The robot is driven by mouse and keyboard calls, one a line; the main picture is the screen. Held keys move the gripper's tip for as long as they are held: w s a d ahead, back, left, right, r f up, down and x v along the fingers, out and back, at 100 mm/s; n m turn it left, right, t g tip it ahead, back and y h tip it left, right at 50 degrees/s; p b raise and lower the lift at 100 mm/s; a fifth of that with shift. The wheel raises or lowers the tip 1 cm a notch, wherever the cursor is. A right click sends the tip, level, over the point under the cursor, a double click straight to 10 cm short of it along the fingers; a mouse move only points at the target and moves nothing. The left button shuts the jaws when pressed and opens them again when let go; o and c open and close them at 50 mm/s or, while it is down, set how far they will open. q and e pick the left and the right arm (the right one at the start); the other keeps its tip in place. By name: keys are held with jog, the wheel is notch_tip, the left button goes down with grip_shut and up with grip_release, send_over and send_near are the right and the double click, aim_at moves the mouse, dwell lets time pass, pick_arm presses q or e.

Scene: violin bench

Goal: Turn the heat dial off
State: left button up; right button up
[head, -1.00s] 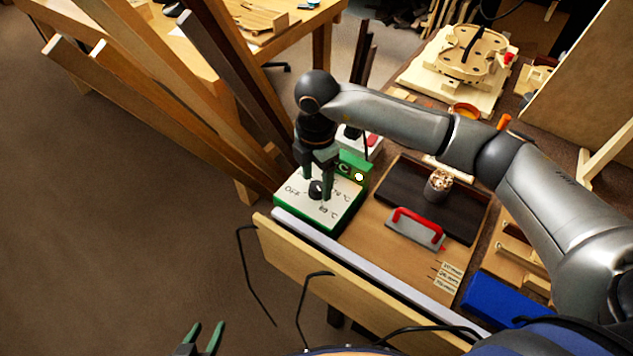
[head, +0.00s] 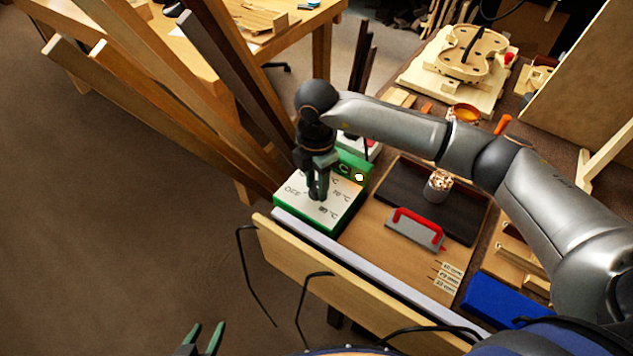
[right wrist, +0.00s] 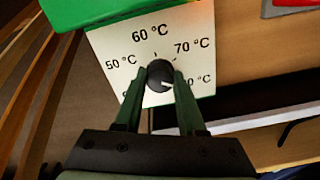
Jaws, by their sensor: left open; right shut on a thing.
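The heat dial is a small black knob (right wrist: 160,72) on the white top (right wrist: 118,42) of a green box; the box is also in the head view (head: 338,212). My right gripper (head: 318,195) points down at the box, its fingers shut on the knob from both sides; the fingers also show in the right wrist view (right wrist: 157,92). A white mark on the knob points to the lower right, towards a label partly hidden by a finger. The labels 50, 60 and 70 °C are readable; OFF shows in the head view. My left gripper (head: 203,340) is open and empty, low in view.
Tall wooden boards (head: 180,110) lean close behind and left of the box. To its right are a dark tray (head: 400,185) with a jar (head: 438,185), and a red-handled tool (head: 415,230). A violin body (head: 470,52) lies further back.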

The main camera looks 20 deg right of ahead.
grip_shut()
